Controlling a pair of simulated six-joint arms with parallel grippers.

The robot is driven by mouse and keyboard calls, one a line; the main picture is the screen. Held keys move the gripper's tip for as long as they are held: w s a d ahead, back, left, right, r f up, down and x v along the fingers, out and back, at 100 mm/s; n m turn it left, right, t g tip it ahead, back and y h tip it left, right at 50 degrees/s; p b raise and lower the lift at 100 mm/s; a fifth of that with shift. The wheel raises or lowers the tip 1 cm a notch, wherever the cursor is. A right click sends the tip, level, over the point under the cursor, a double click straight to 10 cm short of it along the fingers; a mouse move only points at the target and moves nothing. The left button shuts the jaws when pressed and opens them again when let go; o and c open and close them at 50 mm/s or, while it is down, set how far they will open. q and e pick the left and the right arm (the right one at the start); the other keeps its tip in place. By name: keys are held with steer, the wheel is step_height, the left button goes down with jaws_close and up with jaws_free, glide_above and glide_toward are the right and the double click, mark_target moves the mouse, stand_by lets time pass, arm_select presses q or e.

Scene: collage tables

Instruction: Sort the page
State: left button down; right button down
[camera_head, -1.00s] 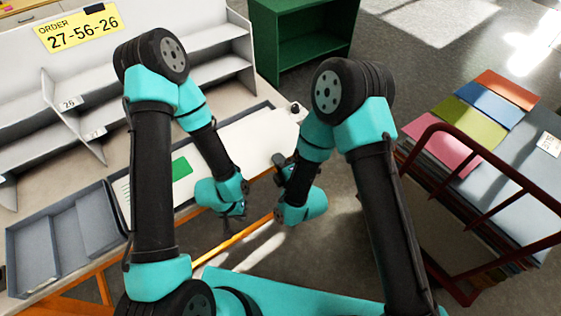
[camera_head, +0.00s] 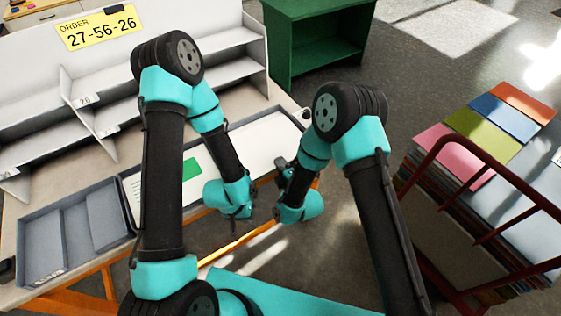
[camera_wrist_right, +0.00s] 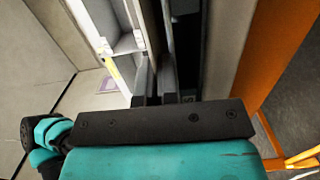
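A large white page (camera_head: 258,148) with a green block (camera_head: 192,168) and small text lines lies in a shallow grey tray on the bench; my left arm covers part of it. A yellow sign (camera_head: 98,27) reads "ORDER 27-56-26". The white sorting shelves (camera_head: 215,82) have small number tags, one reading 26 (camera_head: 86,100). My left gripper (camera_head: 240,213) hangs over the bench's front edge, and its fingers are too small to judge. My right gripper (camera_head: 282,168) is near the page's right end. In the right wrist view its fingers (camera_wrist_right: 157,82) sit close together with nothing seen between them.
A grey divided tray (camera_head: 75,230) sits on the bench at left. A green cabinet (camera_head: 318,45) stands behind. A red-railed cart (camera_head: 470,190) at right holds stacked coloured sheets (camera_head: 490,125). Orange bench framing (camera_head: 90,300) runs below. The floor between bench and cart is open.

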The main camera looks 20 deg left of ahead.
steer(key=c, duration=1.3)
jaws_free()
